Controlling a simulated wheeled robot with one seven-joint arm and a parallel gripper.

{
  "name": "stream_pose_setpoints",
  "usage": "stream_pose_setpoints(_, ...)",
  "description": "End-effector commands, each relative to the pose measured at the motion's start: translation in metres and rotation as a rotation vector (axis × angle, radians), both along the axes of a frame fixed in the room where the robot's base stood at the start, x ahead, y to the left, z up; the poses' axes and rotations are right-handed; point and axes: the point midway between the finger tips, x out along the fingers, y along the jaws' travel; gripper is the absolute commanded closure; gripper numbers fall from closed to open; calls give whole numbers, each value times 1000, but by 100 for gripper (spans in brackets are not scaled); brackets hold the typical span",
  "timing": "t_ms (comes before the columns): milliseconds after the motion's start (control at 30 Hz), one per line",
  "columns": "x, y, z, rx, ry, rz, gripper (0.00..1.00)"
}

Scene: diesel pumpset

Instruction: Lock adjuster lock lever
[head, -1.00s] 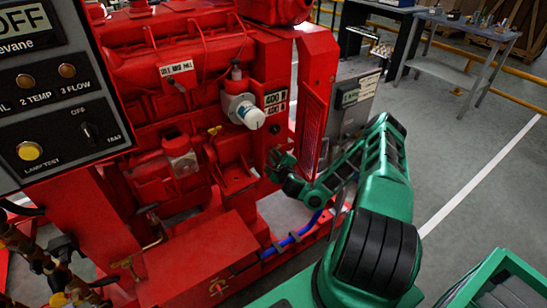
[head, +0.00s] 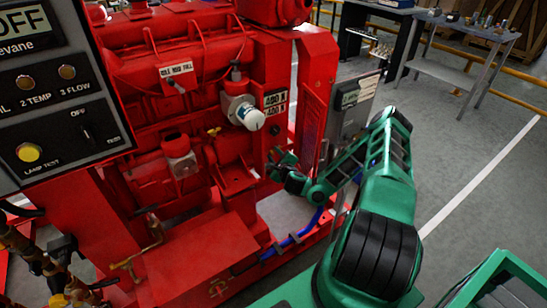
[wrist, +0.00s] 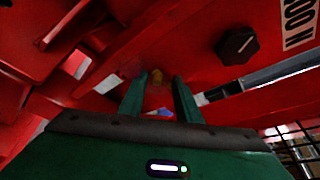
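My gripper (head: 277,165) is in front of the red engine, at the lower right of its side panel. In the wrist view its two green fingers (wrist: 158,82) are spread apart. I cannot pick out the lock lever for certain in the head view.
A white-capped grey fitting (head: 245,112) stands out above my gripper. A red upright panel (head: 315,95) and a grey box (head: 352,105) are close to my arm. A control panel (head: 65,90) fills the left. Open floor (head: 470,190) lies right.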

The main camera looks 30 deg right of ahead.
Motion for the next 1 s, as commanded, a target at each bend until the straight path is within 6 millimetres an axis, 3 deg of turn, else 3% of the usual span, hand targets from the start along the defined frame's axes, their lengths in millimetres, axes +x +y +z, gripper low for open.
stream_pose_setpoints(367, -10, 4, 1, 4, 2, 3, 69)
stream_pose_setpoints(1000, -74, 18, 18, 9, 3, -4, 69)
